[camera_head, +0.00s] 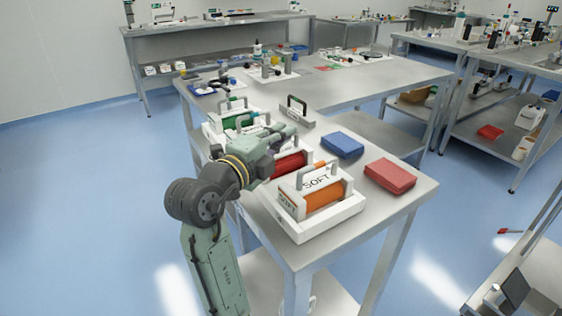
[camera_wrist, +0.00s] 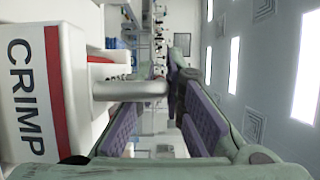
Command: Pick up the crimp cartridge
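The crimp cartridge is white with a red stripe and the word CRIMP, and fills the left of the wrist view (camera_wrist: 27,95). Its grey handle (camera_wrist: 130,89) reaches across toward the gap between my fingers. In the head view, the cartridge with the red roller (camera_head: 291,164) stands on the metal table, partly hidden by my arm and the cartridge in front. My gripper (camera_head: 283,130) is above it, near its handle. In the wrist view my gripper (camera_wrist: 160,125) is open, its purple pads apart with nothing held. I cannot tell whether the handle lies between the pads.
The SOFT cartridge (camera_head: 323,197) with an orange roller stands close in front. A green-roller cartridge (camera_head: 235,121) is behind my arm. A blue box (camera_head: 342,144) and a red box (camera_head: 390,177) lie to the right. The table's far part (camera_head: 345,88) has clear space.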

